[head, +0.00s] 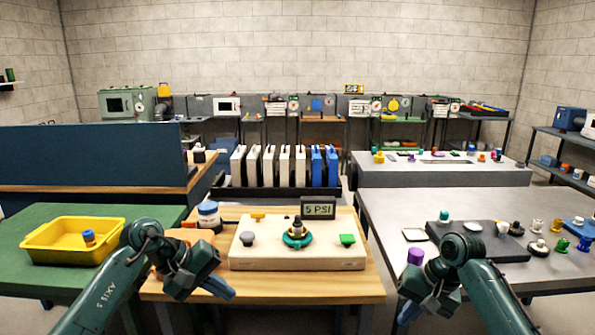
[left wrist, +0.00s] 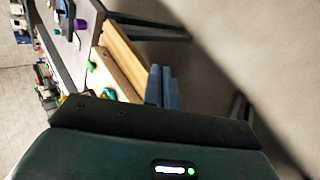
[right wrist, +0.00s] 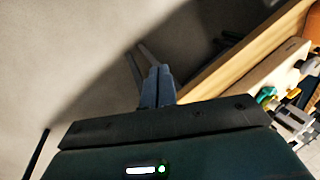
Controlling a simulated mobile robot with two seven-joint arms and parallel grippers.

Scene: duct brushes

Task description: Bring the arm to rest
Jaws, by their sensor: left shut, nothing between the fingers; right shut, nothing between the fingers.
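My left gripper (head: 222,289) is shut and empty in front of the wooden table, low in the head view. Its two blue-grey fingers lie together in the left wrist view (left wrist: 162,84), with the table edge beside them. My right gripper (head: 404,314) hangs at the gap between the wooden table and the grey table on the right. Its fingers also lie together, empty, in the right wrist view (right wrist: 157,86), over bare floor. Both arms are bent, with the grippers pointing down and inward.
The wooden table (head: 375,286) bears a cream panel (head: 300,262) with knobs and a "5 PSI" display (head: 318,208). A yellow tray (head: 70,255) stands on the green table (head: 30,278) at left. The grey table (head: 400,215) at right holds a dark mat (head: 480,252) and several small parts.

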